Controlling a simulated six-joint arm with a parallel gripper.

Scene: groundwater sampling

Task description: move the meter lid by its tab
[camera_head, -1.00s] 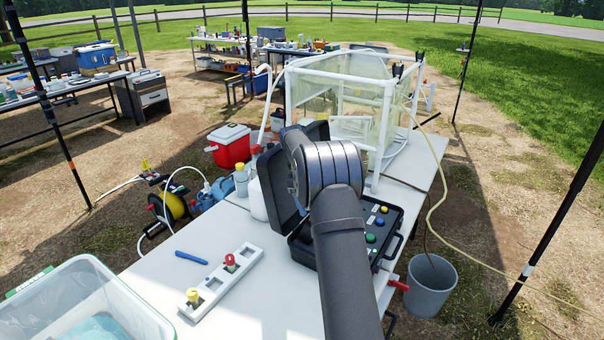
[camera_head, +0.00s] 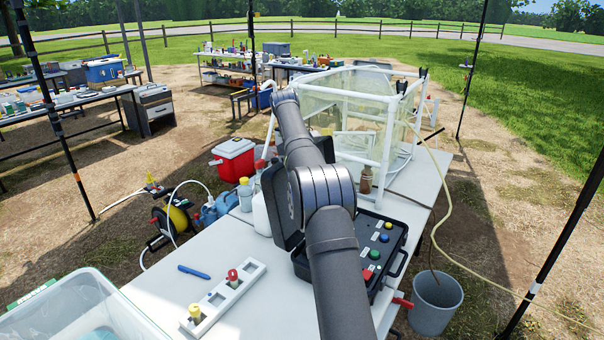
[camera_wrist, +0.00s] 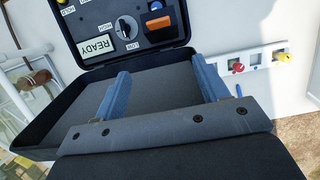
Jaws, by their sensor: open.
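The meter is a black case with its lid (camera_head: 277,208) raised on the left and its button panel (camera_head: 398,238) facing up. In the wrist view, the panel (camera_wrist: 75,42) shows a READY label, a dial, a blue button and an orange switch. The lid's dark inner face (camera_wrist: 165,90) lies below it. My gripper (camera_wrist: 160,85) is open, its two blue fingers apart in front of that inner face with nothing between them. I cannot tell whether they touch the lid. The tab is not distinguishable. In the head view my arm hides the gripper and part of the lid.
A white rack (camera_head: 217,305) with red and yellow pieces and a blue pen-like item (camera_head: 194,272) lie left on the table. A clear framed enclosure (camera_head: 350,95) stands behind the case. White bottles stand beside the lid. A grey bucket (camera_head: 434,305) stands at right.

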